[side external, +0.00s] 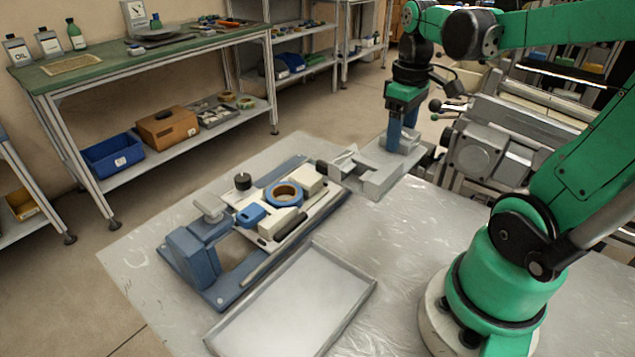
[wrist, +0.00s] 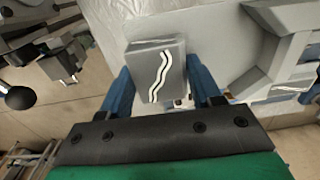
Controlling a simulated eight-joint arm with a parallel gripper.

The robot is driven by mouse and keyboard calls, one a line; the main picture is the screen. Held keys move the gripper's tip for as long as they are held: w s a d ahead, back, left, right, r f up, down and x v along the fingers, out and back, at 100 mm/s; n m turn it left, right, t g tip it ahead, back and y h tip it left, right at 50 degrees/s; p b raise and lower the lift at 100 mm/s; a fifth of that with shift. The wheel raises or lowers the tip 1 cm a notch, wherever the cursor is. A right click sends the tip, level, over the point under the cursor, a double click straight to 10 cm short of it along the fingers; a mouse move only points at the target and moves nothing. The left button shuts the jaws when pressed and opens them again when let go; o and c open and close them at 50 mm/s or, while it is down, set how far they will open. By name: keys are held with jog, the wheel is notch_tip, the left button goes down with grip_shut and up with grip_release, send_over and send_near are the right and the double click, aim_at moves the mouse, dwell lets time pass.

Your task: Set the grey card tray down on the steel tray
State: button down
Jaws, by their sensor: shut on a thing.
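My gripper (side external: 400,145) points down near the table's far edge, over a grey fixture. In the wrist view, its two blue fingers (wrist: 160,92) are shut on a grey block-like piece with wavy white lines, which I take to be the grey card tray (wrist: 172,60). In the side view the fingers hide most of this piece. I cannot tell whether it touches the fixture below. The steel tray (side external: 290,310), shallow, rimmed and empty, lies at the front of the table, to the left of and nearer than my gripper.
The grey fixture (side external: 372,182) has raised jaw-like parts. Left of it stands a blue machine (side external: 195,262) carrying a tape reel (side external: 283,194) and small blocks. The wrapped table (side external: 420,225) is clear near my base.

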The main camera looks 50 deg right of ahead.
notch_tip(320, 180, up, 6)
jog(key=shift+a, duration=0.1)
jog(key=w+a+n, duration=0.1)
jog(key=a+n, duration=0.1)
jog(key=w+a+n, duration=0.1)
jog(key=a+n, duration=0.1)
jog(key=n, duration=0.1)
jog(key=w+a+n, duration=0.2)
jog(key=a+n, duration=0.1)
jog(key=shift+r, duration=0.35)
jog(key=w+a+n, duration=0.2)
jog(key=a+n, duration=0.8)
jog(key=n, duration=1.8)
send_over(265, 346)
notch_tip(265, 346, down, 20)
jog(key=shift+r, duration=0.25)
jog(key=shift+f, duration=0.15)
jog(key=shift+c, duration=2.2)
grip_release()
